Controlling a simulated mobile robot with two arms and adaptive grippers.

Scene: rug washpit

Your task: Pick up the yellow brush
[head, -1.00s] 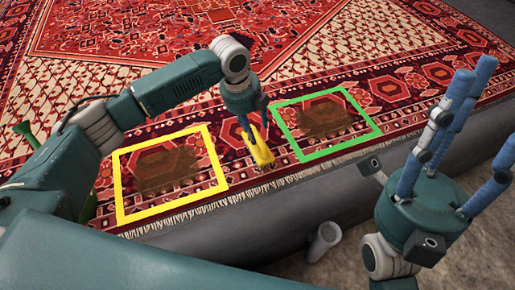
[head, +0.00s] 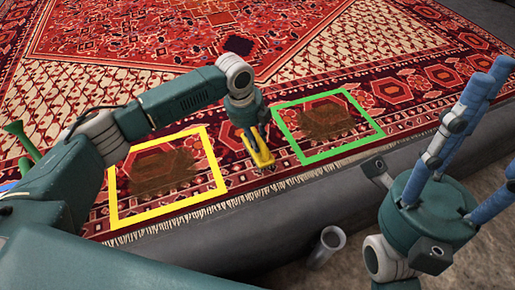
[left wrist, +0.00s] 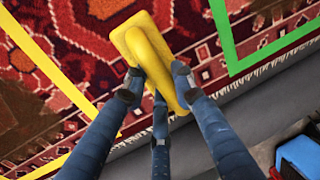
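The yellow brush (head: 263,157) is over the rug's near border, between the yellow and green frames. My left gripper (head: 254,135) is over it from above. In the left wrist view, its blue fingers (left wrist: 158,88) are closed around the handle of the brush (left wrist: 148,52), with the wider yellow block beyond. I cannot tell whether the brush is clear of the rug. My right gripper (head: 462,130) is at the right, fingers pointing up and spread, empty and away from the brush.
A yellow frame (head: 117,203) and a green frame (head: 288,135) each surround a brown stain on the patterned rug (head: 160,40). A green object (head: 22,140) is at the left.

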